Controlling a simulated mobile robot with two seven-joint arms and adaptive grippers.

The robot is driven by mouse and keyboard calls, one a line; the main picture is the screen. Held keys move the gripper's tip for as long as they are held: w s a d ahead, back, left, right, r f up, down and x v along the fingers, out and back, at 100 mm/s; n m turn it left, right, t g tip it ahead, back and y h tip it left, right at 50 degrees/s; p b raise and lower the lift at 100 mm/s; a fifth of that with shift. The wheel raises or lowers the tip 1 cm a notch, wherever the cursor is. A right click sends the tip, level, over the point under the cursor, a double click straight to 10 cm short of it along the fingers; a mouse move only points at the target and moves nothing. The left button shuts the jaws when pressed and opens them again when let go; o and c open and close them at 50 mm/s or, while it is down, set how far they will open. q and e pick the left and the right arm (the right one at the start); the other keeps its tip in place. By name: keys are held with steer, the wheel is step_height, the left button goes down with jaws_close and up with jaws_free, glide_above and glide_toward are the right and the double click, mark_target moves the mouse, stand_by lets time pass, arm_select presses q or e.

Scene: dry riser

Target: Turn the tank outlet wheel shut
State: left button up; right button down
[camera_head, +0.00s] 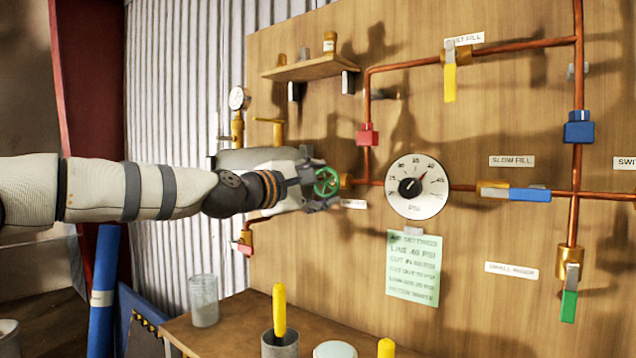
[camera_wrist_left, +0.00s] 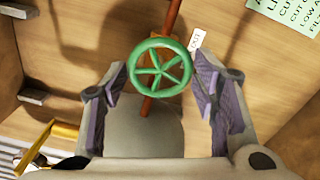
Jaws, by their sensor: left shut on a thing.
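The tank outlet wheel (camera_head: 326,182) is a small green spoked handwheel on a copper pipe at the board. It also shows in the left wrist view (camera_wrist_left: 161,67), face on, with its whole rim in sight. My left gripper (camera_head: 318,186) is at the wheel, its arm reaching in from the left. In the left wrist view its purple-padded fingers (camera_wrist_left: 160,88) stand on either side of the wheel, shut on it. The exact contact at the rim is hard to make out. The grey tank (camera_head: 228,160) is partly hidden behind my left arm. My right gripper is in neither view.
A round gauge (camera_head: 418,186) sits just right of the wheel, with a green note (camera_head: 413,268) below. A wooden shelf (camera_head: 310,68) is higher up. A bench below holds a glass jar (camera_head: 204,300) and a cup (camera_head: 279,343).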

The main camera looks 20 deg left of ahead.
arm_select(q)
steer(key=m, duration=0.4)
steer(key=shift+m, duration=0.3)
steer(key=m, duration=0.3)
steer(key=shift+m, duration=0.4)
steer(key=m, duration=0.3)
steer(key=shift+r+m+p, duration=0.1)
steer(key=shift+m+p, duration=0.2)
steer(key=m, duration=0.4)
steer(key=shift+m, duration=0.3)
steer(key=m, duration=1.2)
steer(key=shift+r, duration=0.1)
steer(key=shift+m, duration=1.9)
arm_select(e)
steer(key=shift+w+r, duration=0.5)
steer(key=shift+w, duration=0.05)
